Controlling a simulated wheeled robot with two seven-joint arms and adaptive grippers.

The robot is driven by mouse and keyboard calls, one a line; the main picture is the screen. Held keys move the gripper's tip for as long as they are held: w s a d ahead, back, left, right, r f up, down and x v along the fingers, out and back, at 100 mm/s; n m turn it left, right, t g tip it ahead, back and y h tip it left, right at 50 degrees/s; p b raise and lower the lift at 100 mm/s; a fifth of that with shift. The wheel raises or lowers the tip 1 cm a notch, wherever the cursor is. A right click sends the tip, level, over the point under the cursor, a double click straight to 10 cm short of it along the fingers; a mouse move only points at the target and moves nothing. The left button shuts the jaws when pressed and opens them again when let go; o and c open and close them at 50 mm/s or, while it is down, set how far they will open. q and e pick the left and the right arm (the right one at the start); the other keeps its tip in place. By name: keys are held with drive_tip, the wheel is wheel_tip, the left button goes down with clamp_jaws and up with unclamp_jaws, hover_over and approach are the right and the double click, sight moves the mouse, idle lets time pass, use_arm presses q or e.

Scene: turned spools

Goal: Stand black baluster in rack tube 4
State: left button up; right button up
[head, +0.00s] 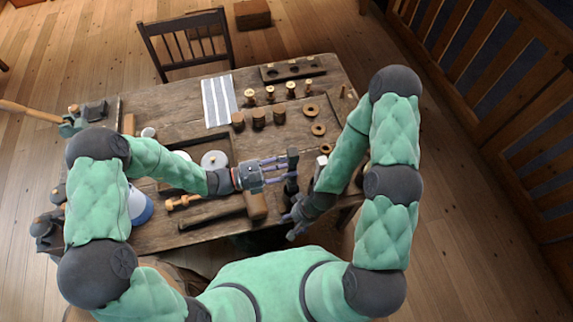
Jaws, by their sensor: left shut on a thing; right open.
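My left gripper (284,171) is over the front middle of the table, shut on the black baluster (292,157). The baluster is dark and slim, runs roughly up and down in the picture, and the fingers hide part of it. My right gripper (297,216) is open and empty near the table's front edge, below and apart from the baluster. A dark wooden rack (268,75) with several round openings lies at the table's far edge. I cannot make out tube numbers on it.
Several turned light spools (270,94) stand before the rack, with brown cylinders (258,119) and wooden rings (318,129) nearer. A mallet (256,206) lies below my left gripper. A striped sheet (219,101) lies at left. A chair (185,40) stands behind.

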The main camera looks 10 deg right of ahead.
use_arm(q)
drive_tip(key=shift+f, duration=0.4)
drive_tip(key=shift+f+b, duration=0.1)
drive_tip(key=shift+b, duration=0.2)
wheel_tip(320, 180, down, 2)
drive_tip(key=shift+f+b, duration=0.25)
drive_tip(key=shift+b, duration=0.6)
drive_tip(key=shift+f, duration=0.15)
drive_tip(key=shift+s+f+b, duration=0.1)
drive_tip(key=shift+f+b, duration=0.95)
drive_tip(key=shift+f, duration=0.25)
